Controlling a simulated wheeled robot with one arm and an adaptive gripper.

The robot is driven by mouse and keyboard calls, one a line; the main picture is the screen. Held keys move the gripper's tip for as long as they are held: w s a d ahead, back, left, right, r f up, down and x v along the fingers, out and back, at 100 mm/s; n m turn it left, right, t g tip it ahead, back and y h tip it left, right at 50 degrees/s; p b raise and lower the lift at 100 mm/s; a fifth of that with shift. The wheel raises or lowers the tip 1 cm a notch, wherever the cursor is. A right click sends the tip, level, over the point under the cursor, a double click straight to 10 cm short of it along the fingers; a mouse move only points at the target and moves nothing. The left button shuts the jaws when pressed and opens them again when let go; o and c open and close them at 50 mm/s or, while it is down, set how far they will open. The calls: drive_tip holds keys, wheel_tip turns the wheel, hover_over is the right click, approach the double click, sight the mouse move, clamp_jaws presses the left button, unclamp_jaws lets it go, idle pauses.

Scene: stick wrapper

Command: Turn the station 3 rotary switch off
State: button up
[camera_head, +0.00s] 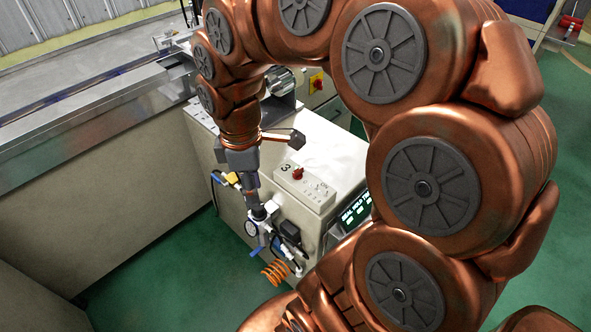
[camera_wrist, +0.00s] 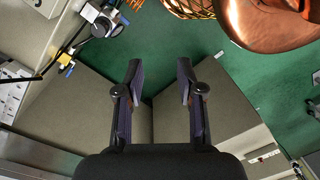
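The station 3 box (camera_head: 308,188) is pale, with a "3" label, and sits at the front edge of a white cabinet in the head view. The red rotary switch (camera_head: 297,172) stands on its top face; its exact setting is too small to read. My gripper (camera_head: 254,205) hangs pointing down, left of the box and apart from the switch. In the wrist view my gripper (camera_wrist: 160,70) has its two fingers spread with nothing between them. I cannot make out the red switch in the wrist view.
Pneumatic fittings with a gauge (camera_head: 252,229) and an orange coiled hose (camera_head: 274,272) are on the cabinet's front, close below my gripper. A red-and-yellow switch (camera_head: 317,83) is farther back. A metal-topped bench (camera_head: 95,105) stands left. Green floor (camera_head: 150,270) is open in front.

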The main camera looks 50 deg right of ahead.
drive_tip(key=w+d+f+n+b, duration=0.25)
drive_tip(key=w+d+n, duration=0.25)
drive_tip(key=d, duration=0.5)
drive_tip(key=n, duration=0.3)
hover_over(298, 170)
wheel_tip(298, 170, down, 3)
drive_tip(key=shift+a+r+t, duration=0.1)
drive_tip(key=shift+t, duration=0.3)
drive_tip(key=shift+f, duration=0.3)
drive_tip(key=shift+f+p, duration=0.45)
drive_tip(key=shift+f, duration=3.2)
drive_tip(key=shift+c, duration=0.4)
clamp_jaws()
